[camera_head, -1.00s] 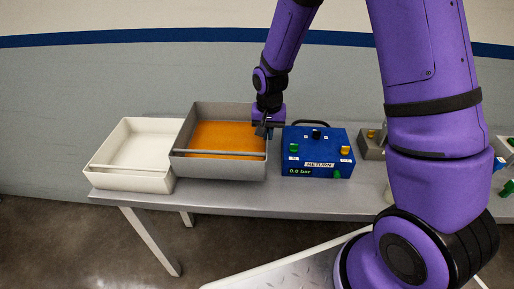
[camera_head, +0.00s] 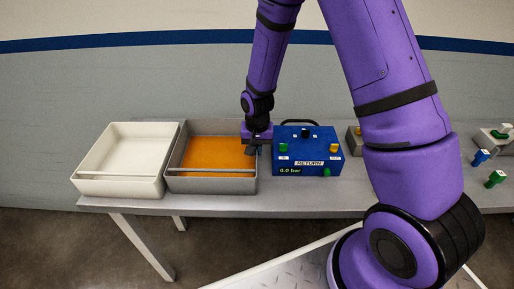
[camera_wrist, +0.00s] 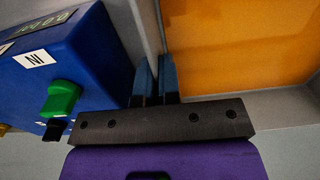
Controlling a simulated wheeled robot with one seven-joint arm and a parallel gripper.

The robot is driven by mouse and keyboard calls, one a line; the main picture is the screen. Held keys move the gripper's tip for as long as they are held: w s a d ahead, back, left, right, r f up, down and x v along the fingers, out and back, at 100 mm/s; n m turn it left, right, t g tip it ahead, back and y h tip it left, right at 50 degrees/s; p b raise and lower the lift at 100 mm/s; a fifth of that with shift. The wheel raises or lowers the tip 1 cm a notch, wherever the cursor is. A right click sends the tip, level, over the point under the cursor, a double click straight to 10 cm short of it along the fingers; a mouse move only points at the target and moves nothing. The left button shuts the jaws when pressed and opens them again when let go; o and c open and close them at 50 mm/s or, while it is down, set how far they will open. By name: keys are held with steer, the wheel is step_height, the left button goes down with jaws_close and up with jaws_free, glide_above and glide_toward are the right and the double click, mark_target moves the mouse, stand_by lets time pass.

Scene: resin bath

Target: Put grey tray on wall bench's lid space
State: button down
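The grey tray (camera_head: 212,186) holds an orange layer and stands level on the grey wall bench (camera_head: 225,205), between a white tray and a blue box. It appears to rest on the bench top; its underside is hidden. My gripper (camera_head: 255,143) is at the tray's right wall, near the back. In the wrist view, my gripper's two blue fingers (camera_wrist: 155,78) are close together with the tray's wall (camera_wrist: 147,30) between them, so it looks shut on that wall. The orange layer (camera_wrist: 240,40) shows beside the fingers. No lid space marking is visible.
The white tray (camera_head: 122,187) stands close against the left side. The blue box (camera_head: 308,160) with coloured knobs and a handle stands close on the right, near my fingers in the wrist view (camera_wrist: 65,75). Small fittings (camera_head: 482,157) lie further right on the bench. The wall is behind.

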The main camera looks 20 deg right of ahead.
steer(key=c, duration=1.3)
jaws_free()
steer(key=s+d+r+n+t, duration=0.1)
steer(key=s+r, duration=0.2)
steer(key=r, duration=0.7)
steer(key=s+d+r+t, duration=0.1)
steer(key=s+d+r, duration=0.15)
steer(key=r, duration=0.75)
steer(key=s+r+n, duration=0.1)
steer(key=s+r, duration=0.3)
steer(key=r, duration=0.6)
steer(key=s+d+r+n+t, duration=0.1)
steer(key=s+r, duration=0.1)
steer(key=s, duration=0.3)
steer(key=s+d+r+t, duration=0.1)
steer(key=s+r, duration=0.2)
steer(key=s, duration=0.3)
steer(key=s+d+r+n+t, duration=0.1)
steer(key=s+r, duration=0.2)
steer(key=s, duration=0.2)
steer(key=shift+s+d+r+n, duration=0.1)
steer(key=shift+s+d+n, duration=0.1)
steer(key=shift+s+n, duration=0.1)
